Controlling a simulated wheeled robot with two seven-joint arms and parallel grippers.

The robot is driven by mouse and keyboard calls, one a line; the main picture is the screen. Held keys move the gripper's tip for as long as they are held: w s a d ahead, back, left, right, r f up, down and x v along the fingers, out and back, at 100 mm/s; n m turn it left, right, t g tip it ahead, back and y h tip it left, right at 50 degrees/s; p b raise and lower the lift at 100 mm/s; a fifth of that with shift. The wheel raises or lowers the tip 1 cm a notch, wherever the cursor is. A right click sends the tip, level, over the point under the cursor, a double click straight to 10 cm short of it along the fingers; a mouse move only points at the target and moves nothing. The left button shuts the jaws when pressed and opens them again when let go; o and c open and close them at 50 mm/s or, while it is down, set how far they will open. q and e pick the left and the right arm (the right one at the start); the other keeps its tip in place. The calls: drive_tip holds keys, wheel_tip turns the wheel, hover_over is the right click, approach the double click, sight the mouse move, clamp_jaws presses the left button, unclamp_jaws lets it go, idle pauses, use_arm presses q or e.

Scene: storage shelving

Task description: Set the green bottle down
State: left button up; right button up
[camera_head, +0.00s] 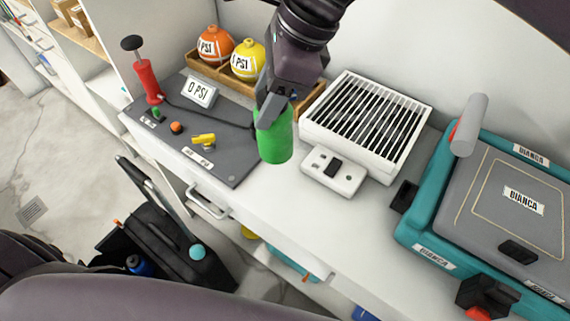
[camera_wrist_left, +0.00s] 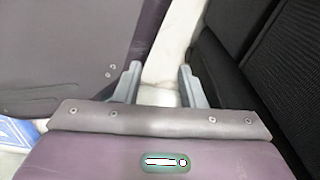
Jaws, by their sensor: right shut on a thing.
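The green bottle (camera_head: 275,143) is upright, or close to it, over the white counter near the middle of the head view. My right gripper (camera_head: 271,108) reaches down from above and is shut on the bottle's upper part, which its fingers partly hide. I cannot tell whether the bottle's base touches the counter. My left gripper (camera_wrist_left: 160,82) shows only in the left wrist view, with its two fingers apart and nothing between them.
The white counter (camera_head: 262,205) has bare surface in front of the bottle. A grey pump panel (camera_head: 200,150) lies left, a white vented box (camera_head: 366,125) and small switch box (camera_head: 333,171) right, and a teal case (camera_head: 430,220) farther right. A wooden tray (camera_head: 218,82) holds orange and yellow balls behind.

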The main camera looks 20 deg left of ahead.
sight(271, 151)
wheel_tip(271, 151, down, 12)
drive_tip(key=shift+f, duration=0.2)
drive_tip(key=shift+w+f+p, duration=0.1)
drive_tip(key=shift+f+p, duration=0.2)
drive_tip(key=shift+f, duration=2.3)
drive_tip(key=o, duration=1.5)
use_arm(q)
drive_tip(key=shift+s+a, duration=0.1)
drive_tip(key=shift+s, duration=0.25)
drive_tip(key=shift+w+d+r+b, duration=0.15)
drive_tip(key=shift+w+b, duration=0.1)
drive_tip(key=shift+w, duration=0.3)
drive_tip(key=shift+w+d+f+b, duration=0.1)
drive_tip(key=shift+w+b, duration=0.15)
drive_tip(key=shift+w, duration=0.25)
use_arm(e)
drive_tip(key=shift+v, duration=6)
